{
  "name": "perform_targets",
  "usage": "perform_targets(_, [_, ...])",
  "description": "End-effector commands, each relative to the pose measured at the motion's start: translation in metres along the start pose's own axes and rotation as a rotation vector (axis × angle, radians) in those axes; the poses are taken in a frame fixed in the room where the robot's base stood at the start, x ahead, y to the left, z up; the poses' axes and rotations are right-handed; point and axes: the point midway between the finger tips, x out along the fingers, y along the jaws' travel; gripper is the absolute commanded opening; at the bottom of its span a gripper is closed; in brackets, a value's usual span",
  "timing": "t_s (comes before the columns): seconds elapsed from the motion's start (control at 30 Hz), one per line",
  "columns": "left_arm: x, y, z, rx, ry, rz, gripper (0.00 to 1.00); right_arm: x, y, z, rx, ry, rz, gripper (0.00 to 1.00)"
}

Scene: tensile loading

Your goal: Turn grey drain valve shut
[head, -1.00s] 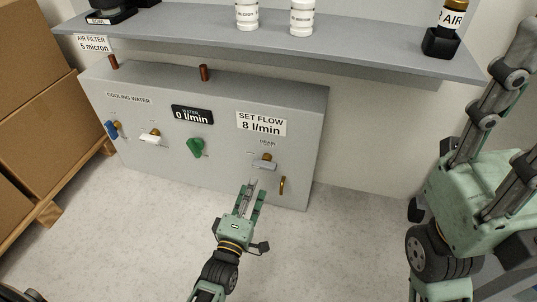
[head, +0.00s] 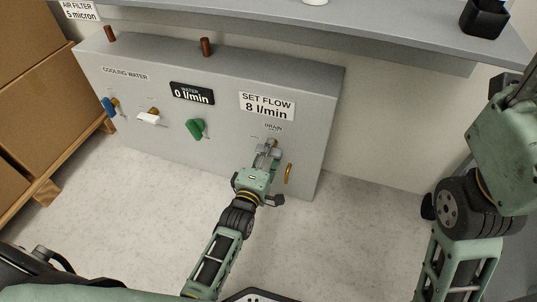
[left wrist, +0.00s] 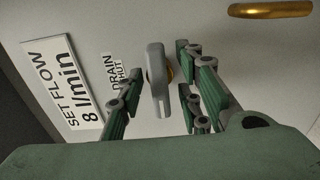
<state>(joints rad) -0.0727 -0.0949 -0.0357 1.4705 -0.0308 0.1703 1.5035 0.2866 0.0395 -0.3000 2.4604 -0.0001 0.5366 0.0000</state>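The grey drain valve handle (left wrist: 158,80) sits on a brass stem on the panel front, under the DRAIN label (head: 273,127). In the left wrist view the handle runs up and down the picture, along the DRAIN lettering. My left gripper (head: 267,152) is at the valve, pointing at the panel. Its fingers are open, one on the left of the handle and two on the right, with visible gaps. In the head view the gripper hides part of the handle. My right arm shows at the right edge, but its gripper is out of view.
The grey panel (head: 230,85) also carries a green handle (head: 195,128), a white handle (head: 148,118) and a blue handle (head: 108,106). A brass handle (head: 288,173) is close right of my left gripper. A shelf (head: 400,38) overhangs the panel. Boxes (head: 38,120) stand at left.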

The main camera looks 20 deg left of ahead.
Motion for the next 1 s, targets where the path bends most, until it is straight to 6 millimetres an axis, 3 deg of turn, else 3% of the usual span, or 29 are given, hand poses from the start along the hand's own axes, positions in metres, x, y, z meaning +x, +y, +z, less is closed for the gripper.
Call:
perform_targets(0.23, [0.0013, 0.0002, 0.0001, -0.001, 0.000, -0.001, 0.33, 0.0011, -0.0001, -0.0003, 0.000, 0.002, -0.001, 0.40])
perform_targets(0.63, [0.0010, 0.0001, 0.0002, -0.001, 0.000, -0.001, 0.00, 0.0010, -0.0003, -0.0003, 0.000, 0.002, -0.001, 0.40])
perform_targets(1.0, [0.0009, 0.0007, 0.0001, 0.020, 0.000, -0.002, 0.00, 0.0038, 0.0002, -0.0009, 0.000, 0.006, -0.001, 0.40])
